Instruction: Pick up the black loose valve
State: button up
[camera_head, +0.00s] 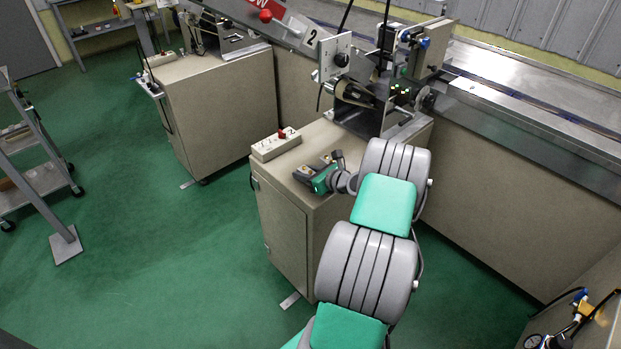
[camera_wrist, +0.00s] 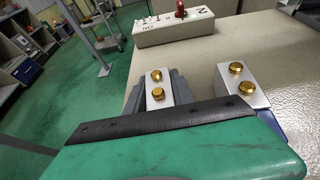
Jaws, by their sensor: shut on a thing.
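My gripper (camera_head: 306,175) is low over the top of the beige cabinet (camera_head: 285,210), toward its front left corner, in the head view. In the wrist view its two silver fingers with brass screws stand apart (camera_wrist: 199,88), beyond the green wrist cover and a black strip. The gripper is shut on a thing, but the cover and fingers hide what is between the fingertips. I cannot make out the black loose valve for certain in either view.
A white box with a red switch (camera_head: 276,144) lies on the cabinet just behind my gripper; it also shows in the wrist view (camera_wrist: 174,28). A machine with a black roller (camera_head: 362,95) stands at the cabinet's back right.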

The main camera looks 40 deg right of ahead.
grip_shut()
